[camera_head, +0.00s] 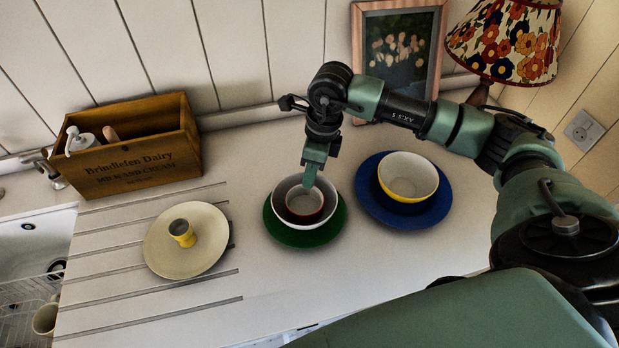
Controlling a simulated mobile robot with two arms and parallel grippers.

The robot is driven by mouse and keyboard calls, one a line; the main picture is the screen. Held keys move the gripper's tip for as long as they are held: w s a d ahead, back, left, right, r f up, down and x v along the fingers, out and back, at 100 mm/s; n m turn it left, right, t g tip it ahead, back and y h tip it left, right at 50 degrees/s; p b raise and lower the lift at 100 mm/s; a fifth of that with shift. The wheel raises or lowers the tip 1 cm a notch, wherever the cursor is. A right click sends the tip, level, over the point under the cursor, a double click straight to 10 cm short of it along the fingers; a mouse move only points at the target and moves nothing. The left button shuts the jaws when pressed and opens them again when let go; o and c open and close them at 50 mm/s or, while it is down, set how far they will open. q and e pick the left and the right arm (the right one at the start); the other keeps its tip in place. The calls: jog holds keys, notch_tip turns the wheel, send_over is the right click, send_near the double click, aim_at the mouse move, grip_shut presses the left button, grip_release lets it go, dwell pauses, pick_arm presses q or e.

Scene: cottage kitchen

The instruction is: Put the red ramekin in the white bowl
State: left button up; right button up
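The small red ramekin (304,218), pale inside, is within the white bowl (330,205). I cannot tell whether it rests on the bowl's bottom. The bowl stands on a green plate (290,238) in the middle of the counter. My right gripper (309,184) points down into the bowl, with its fingertips at the ramekin's far rim. The fingers are seen edge-on and overlap the rim, so whether they are shut on it is unclear. My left gripper is out of view.
A yellow-and-white bowl (408,172) on a blue plate (437,208) stands close on the right. A cream plate with a yellow egg cup (182,233) lies left. A wooden crate (130,150), picture frame (357,30) and lamp (505,42) stand behind. The front counter is clear.

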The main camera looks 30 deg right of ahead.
notch_tip(320, 180, up, 10)
jog(key=d+b, duration=0.1)
jog(key=b, duration=0.1)
jog(key=shift+s+d, duration=0.3)
jog(key=shift+s, duration=0.05)
jog(key=shift+r, duration=0.1)
